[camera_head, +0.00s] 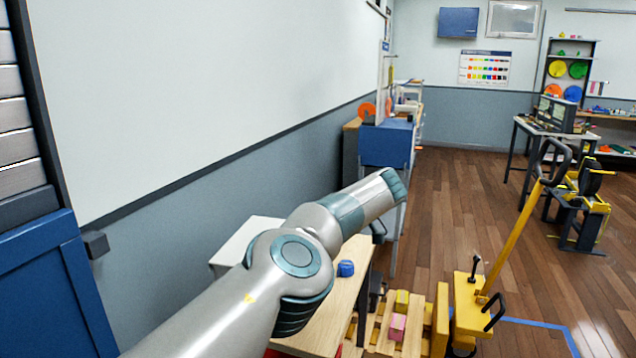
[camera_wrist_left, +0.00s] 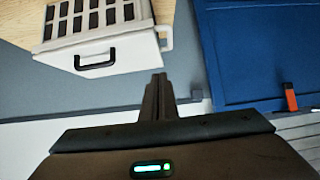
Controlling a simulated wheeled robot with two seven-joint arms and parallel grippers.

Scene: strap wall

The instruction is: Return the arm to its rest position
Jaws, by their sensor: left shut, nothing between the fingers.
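My left arm (camera_head: 290,255) reaches in from the lower left of the head view, grey and teal, bent at the elbow and extending toward the middle. In the left wrist view my left gripper (camera_wrist_left: 158,88) has its dark fingers together, with nothing between them. The fingers are in front of a grey wall band, apart from the white box and the blue cabinet. In the head view the fingers cannot be made out clearly. My right gripper is not in view.
A wooden table (camera_head: 325,325) under my arm holds a blue object (camera_head: 346,268). A white box (camera_wrist_left: 100,50) with a black handle shows in the wrist view, beside a blue cabinet (camera_wrist_left: 255,50). A yellow pallet truck (camera_head: 470,305) stands right. Wooden floor (camera_head: 450,220) beyond is partly clear.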

